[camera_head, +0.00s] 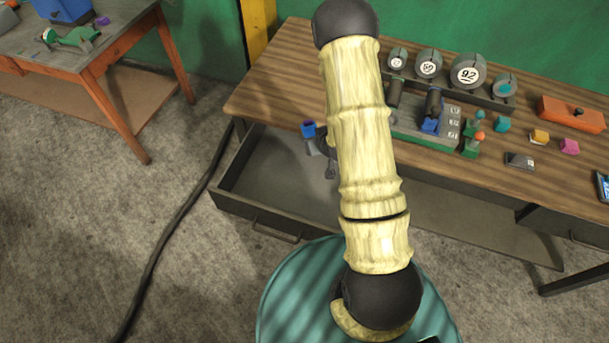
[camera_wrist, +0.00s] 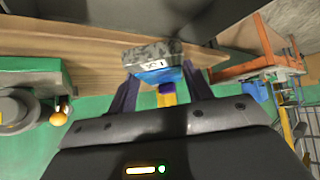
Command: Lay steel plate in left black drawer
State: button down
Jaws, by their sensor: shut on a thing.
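My gripper (camera_wrist: 157,80) is shut on a grey, speckled, flat piece with a white label and a blue side, which looks like the steel plate (camera_wrist: 152,53). It sits between the dark purple fingertips. In the head view my gripper (camera_head: 318,138) is partly hidden behind my arm, with a small blue patch at its end. It is above the back part of the left black drawer (camera_head: 254,216). That drawer is pulled open under the workbench, and its visible grey floor is bare. My arm covers its right part.
The wooden workbench (camera_head: 285,80) carries round numbered weights (camera_head: 467,72), a green-grey rack (camera_head: 405,125), small coloured blocks, a dark grey block (camera_head: 520,160) and an orange box (camera_head: 571,113). A teal round top (camera_head: 285,300) stands in front. A black cable (camera_head: 168,235) runs along the floor.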

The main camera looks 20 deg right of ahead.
jog(key=a+f+n+g+y+b, duration=0.2)
jog(key=f+n+y+b, duration=0.1)
jog(key=f+n+b, duration=0.2)
jog(key=a+f+n+g+y+b, duration=0.1)
jog(key=a+f+n+y+b, duration=0.1)
jog(key=f+b, duration=0.7)
jog(key=w+n+y+b, duration=0.1)
jog(key=n+b, duration=0.1)
jog(key=b, duration=0.2)
jog(key=shift+a+f+n+g, duration=0.15)
jog(key=shift+f+n+g, duration=0.05)
jog(key=shift+n+g, duration=0.2)
jog(key=shift+f, duration=0.1)
jog(key=b, duration=0.1)
send_near(294, 184)
jog(key=shift+w+a+f, duration=0.1)
jog(key=shift+w+a, duration=1)
jog(key=shift+a, duration=0.15)
jog(key=shift+a+f, duration=0.1)
jog(key=shift+f, duration=1.8)
